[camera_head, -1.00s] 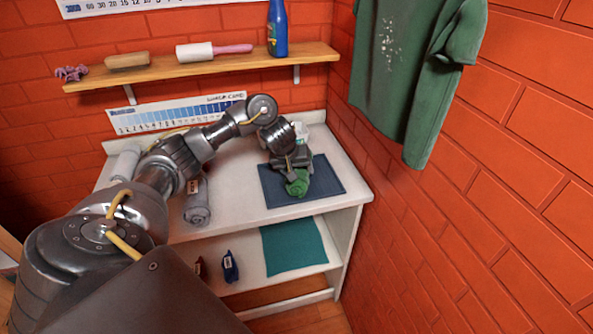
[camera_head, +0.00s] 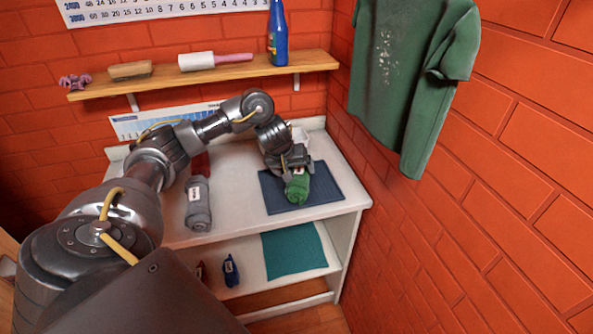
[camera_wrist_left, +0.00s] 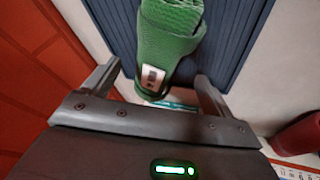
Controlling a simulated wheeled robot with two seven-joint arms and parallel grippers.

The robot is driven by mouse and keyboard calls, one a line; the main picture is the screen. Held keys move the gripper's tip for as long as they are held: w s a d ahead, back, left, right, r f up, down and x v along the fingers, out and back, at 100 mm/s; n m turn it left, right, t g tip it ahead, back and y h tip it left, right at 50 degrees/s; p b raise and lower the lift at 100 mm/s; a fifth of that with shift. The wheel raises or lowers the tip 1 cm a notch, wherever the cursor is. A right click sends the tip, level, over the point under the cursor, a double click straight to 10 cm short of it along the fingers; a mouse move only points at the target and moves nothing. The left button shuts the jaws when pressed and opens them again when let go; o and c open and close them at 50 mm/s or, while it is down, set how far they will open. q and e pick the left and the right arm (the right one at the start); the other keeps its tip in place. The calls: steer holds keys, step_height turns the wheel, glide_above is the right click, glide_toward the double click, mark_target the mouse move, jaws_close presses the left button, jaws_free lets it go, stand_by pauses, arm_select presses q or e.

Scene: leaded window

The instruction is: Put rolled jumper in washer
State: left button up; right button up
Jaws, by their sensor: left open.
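A green rolled garment (camera_head: 298,188) with a white tag lies on a dark blue ribbed mat (camera_head: 330,190) on the white counter. I cannot tell whether it is a jumper. A grey roll (camera_head: 198,208) with a tag lies to its left. My left gripper (camera_head: 290,165) is at the back end of the green roll. In the left wrist view, the open fingers (camera_wrist_left: 158,75) stand on either side of the tagged end of the green roll (camera_wrist_left: 168,32), with gaps showing. My right gripper is not in view, and no washer shows.
A red item (camera_head: 200,164) stands behind the grey roll. The shelf below holds a teal cloth (camera_head: 293,250) and a small blue item (camera_head: 230,271). A wall shelf (camera_head: 215,73) carries a brush and a blue bottle (camera_head: 278,35). A green shirt (camera_head: 410,80) hangs at the right.

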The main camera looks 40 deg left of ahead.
arm_select(q)
steer(key=p+v, duration=0.2)
steer(key=v, duration=0.5)
steer(key=shift+s+r, duration=0.2)
steer(key=shift+r, duration=0.1)
steer(key=shift+d, duration=0.15)
